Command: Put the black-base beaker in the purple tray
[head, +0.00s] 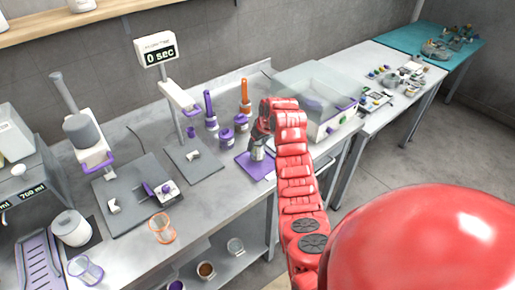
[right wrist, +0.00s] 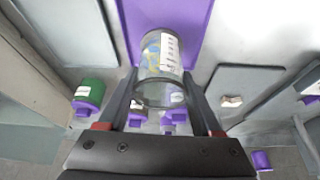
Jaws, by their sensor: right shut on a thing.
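My right gripper (head: 259,137) is shut on a clear beaker (head: 257,152) with a greyish lower part, just over or on the purple tray (head: 245,168). In the right wrist view the beaker (right wrist: 164,58) is between the two fingers of the gripper (right wrist: 161,82). It shows a white label and yellow-blue marks, and the purple tray (right wrist: 198,20) is behind its far end. I cannot tell whether the beaker's base touches the tray. The gripper and arm partly cover the beaker and the tray's right side. My left gripper is out of view.
A clear-lidded box (head: 315,95) is close on the right. A timer stand's plate (head: 195,160) is on the left. An orange-rimmed beaker (head: 161,228) stands at the front left.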

